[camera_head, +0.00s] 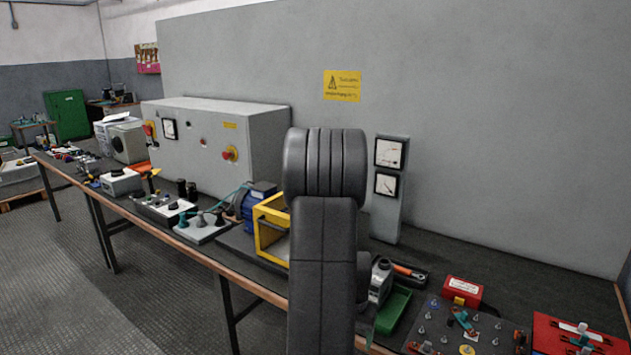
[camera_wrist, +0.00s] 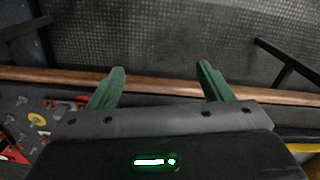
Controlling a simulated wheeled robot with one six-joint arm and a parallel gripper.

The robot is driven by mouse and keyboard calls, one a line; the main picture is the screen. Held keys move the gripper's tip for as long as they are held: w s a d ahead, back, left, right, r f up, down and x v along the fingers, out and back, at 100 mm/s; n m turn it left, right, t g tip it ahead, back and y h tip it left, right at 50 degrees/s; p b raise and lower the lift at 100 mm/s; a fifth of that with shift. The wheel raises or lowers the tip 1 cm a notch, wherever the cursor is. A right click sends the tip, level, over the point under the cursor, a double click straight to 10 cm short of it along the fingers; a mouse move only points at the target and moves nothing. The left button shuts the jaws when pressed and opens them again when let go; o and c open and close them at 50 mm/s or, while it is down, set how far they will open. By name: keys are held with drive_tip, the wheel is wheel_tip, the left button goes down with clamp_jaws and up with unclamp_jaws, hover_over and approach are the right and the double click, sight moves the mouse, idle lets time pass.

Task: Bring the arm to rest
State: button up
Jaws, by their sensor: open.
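My gripper (camera_wrist: 162,84) shows in the wrist view with its two green fingers spread apart and nothing between them. It is over the wooden front edge of the workbench (camera_wrist: 170,77), with the floor beyond. In the head view my dark grey arm stands upright in front of the bench and hides part of it. The gripper's fingers cannot be made out clearly there.
A board with studs (camera_head: 470,325), a red tray (camera_head: 575,335), a red box (camera_head: 463,290) and a green bin (camera_head: 393,308) are right of my arm. A yellow frame (camera_head: 272,228), a blue motor (camera_head: 257,203) and a grey cabinet (camera_head: 220,145) are left. The floor (camera_head: 120,310) is clear.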

drive_tip(key=shift+n, duration=0.5)
drive_tip(key=shift+w+a+f, duration=0.2)
drive_tip(key=shift+a+f, duration=0.15)
drive_tip(key=shift+f, duration=0.35)
drive_tip(key=shift+w+a+f, duration=0.15)
drive_tip(key=shift+a+f, duration=0.15)
drive_tip(key=shift+f, duration=0.35)
drive_tip(key=shift+w+a+f, duration=0.2)
drive_tip(key=shift+a+f, duration=0.15)
drive_tip(key=shift+f, duration=0.35)
